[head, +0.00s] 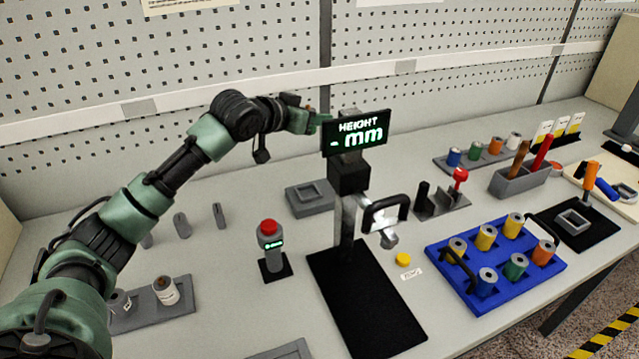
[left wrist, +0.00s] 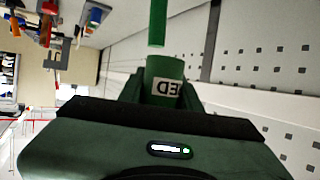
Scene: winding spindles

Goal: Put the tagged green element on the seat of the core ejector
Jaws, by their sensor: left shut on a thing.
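My left gripper (head: 303,118) is raised behind the left edge of the height display (head: 355,133). It is shut on a green element (left wrist: 163,70), a cylinder with a white tag lettered ED, seen from the left wrist. In the head view the held element is mostly hidden by the gripper and display. A unit with a red ball knob and a dark post, probably the core ejector (head: 428,208), stands on the bench right of the gauge. The held element is well above and left of it. My right gripper is not in view.
The height gauge's column and black base (head: 367,305) stand mid-bench. A blue tray (head: 463,300) of coloured spindles is at the right, with a grey rack (head: 446,163) behind. A red-button post (head: 270,262) and a shallow grey block (head: 308,192) stand left of the gauge.

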